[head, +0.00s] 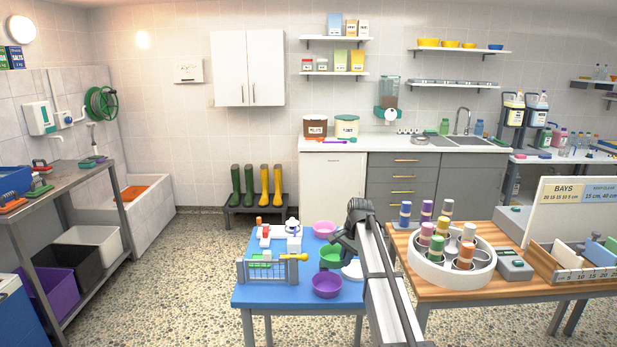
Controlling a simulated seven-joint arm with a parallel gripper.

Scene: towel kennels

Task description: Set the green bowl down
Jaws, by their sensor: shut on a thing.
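The green bowl (328,258) is at the right side of the blue table (258,297) in the head view, between a pink-purple bowl (325,229) behind it and a purple bowl (327,286) in front. My gripper (337,243) is at the green bowl's upper right rim and is shut on it. The bowl looks about level. I cannot tell whether its base touches the table or hangs just above it. My arm hides part of the table's right side.
A white round thing (352,270) lies right of the green bowl, partly behind my arm. A small wire rack (273,270) and a white-and-red device (279,236) stand on the left. The blue table's front left is clear. A wooden table (430,288) with a round white holder stands right.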

